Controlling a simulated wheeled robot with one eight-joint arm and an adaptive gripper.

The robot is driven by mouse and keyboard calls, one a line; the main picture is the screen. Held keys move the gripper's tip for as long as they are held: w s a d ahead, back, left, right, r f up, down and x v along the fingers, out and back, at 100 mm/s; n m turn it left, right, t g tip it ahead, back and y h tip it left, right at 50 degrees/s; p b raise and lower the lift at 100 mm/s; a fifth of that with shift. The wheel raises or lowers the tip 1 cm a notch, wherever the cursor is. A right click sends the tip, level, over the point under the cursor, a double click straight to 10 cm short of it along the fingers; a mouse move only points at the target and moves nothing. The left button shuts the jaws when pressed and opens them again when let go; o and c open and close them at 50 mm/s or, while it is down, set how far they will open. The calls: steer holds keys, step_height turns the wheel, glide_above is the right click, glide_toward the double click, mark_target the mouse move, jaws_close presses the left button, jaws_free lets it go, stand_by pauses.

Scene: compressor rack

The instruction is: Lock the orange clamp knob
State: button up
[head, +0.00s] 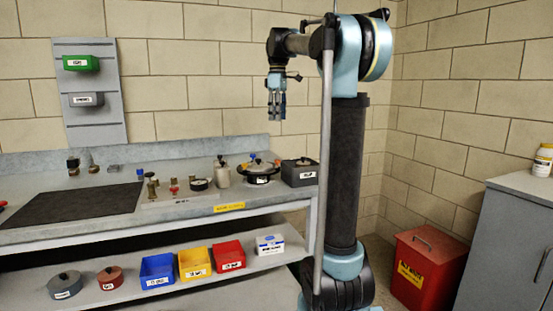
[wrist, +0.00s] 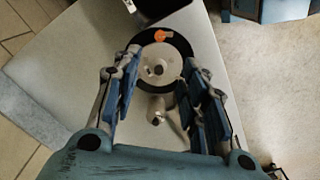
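The orange clamp knob (wrist: 155,36) is at the top edge of a round, dark-rimmed vessel with a grey lid (wrist: 148,67) in the wrist view. A dark centre knob stands on the lid. My gripper (head: 277,113) hangs above the bench, fingers down, well clear of the vessel. In the wrist view my gripper (wrist: 157,92) has its fingers wide apart with nothing held. The knob's lock state cannot be told.
A pale canister (head: 222,175) stands left of the vessel, and a dark labelled box (head: 299,173) stands close on its right. Small brass and red fittings stand farther left, beside a black mat (head: 80,204).

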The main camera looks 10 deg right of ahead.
mark_target(277, 160)
step_height(277, 160, down, 17)
steer(key=shift+f, duration=0.2)
stand_by(0.6)
jaws_close()
